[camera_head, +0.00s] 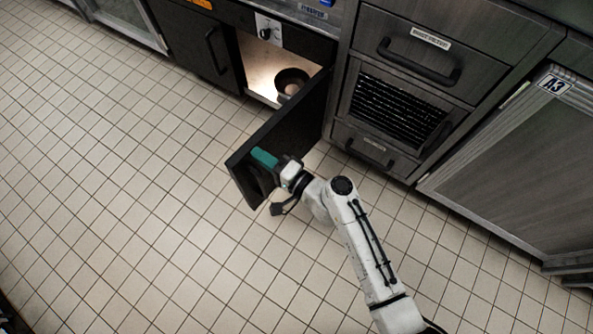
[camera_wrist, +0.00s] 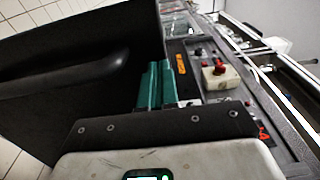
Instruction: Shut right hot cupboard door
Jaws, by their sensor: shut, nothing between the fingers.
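The right hot cupboard door (camera_head: 292,122) is black and stands wide open, swung out from the cupboard's right side over the floor. Its face and dark bar handle (camera_wrist: 65,80) fill the left of the wrist view. My gripper (camera_head: 264,158) has teal fingers and is at the door near its free edge, on the handle side. In the wrist view the teal fingers (camera_wrist: 155,86) are together and empty, beside the door and just right of the handle's end. I cannot tell if they touch the door. The lit right hot cupboard (camera_head: 262,62) shows behind the door.
A dark bowl (camera_head: 292,82) with something pale in it stands inside the cupboard. The left cupboard door (camera_head: 190,45) is shut. A drawer unit (camera_head: 415,50) stands right of the opening. Tiled floor (camera_head: 130,200) is clear to the left.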

